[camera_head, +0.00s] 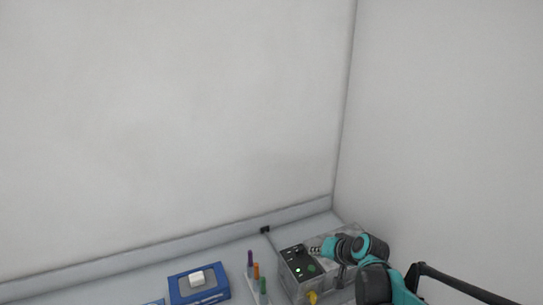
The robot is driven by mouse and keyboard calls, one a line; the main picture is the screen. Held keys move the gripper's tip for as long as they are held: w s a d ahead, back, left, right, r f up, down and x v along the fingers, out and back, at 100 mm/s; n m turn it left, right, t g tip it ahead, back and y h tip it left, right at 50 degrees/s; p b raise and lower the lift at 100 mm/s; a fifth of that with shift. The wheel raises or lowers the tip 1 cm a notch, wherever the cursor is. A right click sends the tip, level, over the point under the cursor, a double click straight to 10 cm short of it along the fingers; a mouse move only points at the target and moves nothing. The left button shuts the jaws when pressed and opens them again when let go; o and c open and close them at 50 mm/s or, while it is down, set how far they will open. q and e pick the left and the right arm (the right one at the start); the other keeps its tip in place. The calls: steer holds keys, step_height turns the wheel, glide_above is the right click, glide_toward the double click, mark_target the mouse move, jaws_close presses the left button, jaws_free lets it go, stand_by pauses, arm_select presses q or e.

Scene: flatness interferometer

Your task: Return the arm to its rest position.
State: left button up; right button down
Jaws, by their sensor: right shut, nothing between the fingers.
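My right arm comes in from the lower right with teal and dark grey links. Its right gripper (316,250) is small in the picture, at the top of a grey instrument box (299,275), and looks shut and empty. I cannot tell whether it touches the box. The box has dark knobs, a green light and a yellow part at its lower front. My left gripper and arm are not in view.
Several coloured upright pens or handles (256,272) stand between the case and the box. Pale walls close off the back and right.

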steer(key=s+f+n+h+b, duration=0.2)
steer(key=s+f+b, duration=0.1)
steer(key=s, duration=0.9)
steer(key=s+f+n+g+h+b, duration=0.1)
steer(key=s+f+b, duration=0.2)
steer(key=s, duration=0.9)
steer(key=shift+s+f+n+h+b, duration=0.15)
steer(key=shift+s+n+h+b, duration=0.1)
steer(key=shift+n+h+b, duration=0.25)
